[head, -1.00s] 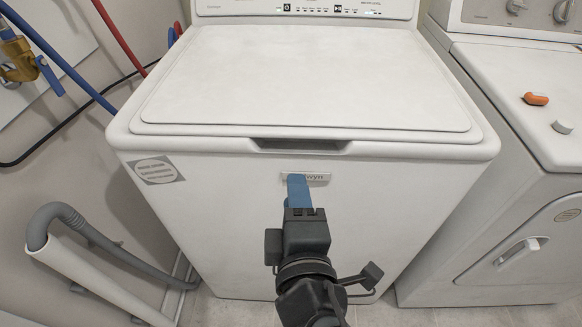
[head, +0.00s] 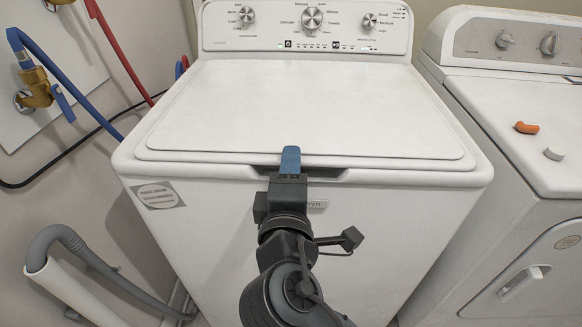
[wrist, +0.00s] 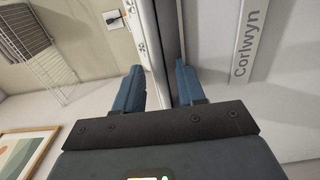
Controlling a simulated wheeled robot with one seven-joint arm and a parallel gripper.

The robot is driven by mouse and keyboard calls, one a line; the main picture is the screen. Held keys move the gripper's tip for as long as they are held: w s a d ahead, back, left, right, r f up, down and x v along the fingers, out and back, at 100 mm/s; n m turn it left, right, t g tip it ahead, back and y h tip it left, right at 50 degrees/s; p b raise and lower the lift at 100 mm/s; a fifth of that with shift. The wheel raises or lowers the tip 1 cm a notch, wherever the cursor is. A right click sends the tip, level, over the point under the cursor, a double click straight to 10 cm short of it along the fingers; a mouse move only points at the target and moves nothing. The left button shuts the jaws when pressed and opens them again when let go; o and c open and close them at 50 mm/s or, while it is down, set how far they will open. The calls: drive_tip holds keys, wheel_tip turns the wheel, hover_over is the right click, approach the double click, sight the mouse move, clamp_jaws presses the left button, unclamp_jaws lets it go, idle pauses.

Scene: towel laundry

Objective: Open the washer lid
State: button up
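The white washer (head: 400,215) stands upright in the middle of the head view. Its flat lid (head: 305,105) is shut, with a dark recess (head: 328,172) under the middle of its front edge. My gripper (head: 290,160) is at that recess, its blue fingers overlapping the lid's front edge. In the wrist view my gripper (wrist: 158,88) has its two blue fingers apart. The washer's front edge shows between and beyond them, with the front face to the right. I cannot tell whether either finger touches the lid.
A dryer (head: 535,130) stands close on the right, with an orange object (head: 527,128) and a grey object (head: 553,154) on top. Blue (head: 75,85) and red (head: 122,55) hoses and a grey drain hose (head: 110,275) are on the left. The washer's control panel (head: 270,42) is behind the lid.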

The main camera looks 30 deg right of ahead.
clamp_jaws()
idle(0.4)
idle(0.4)
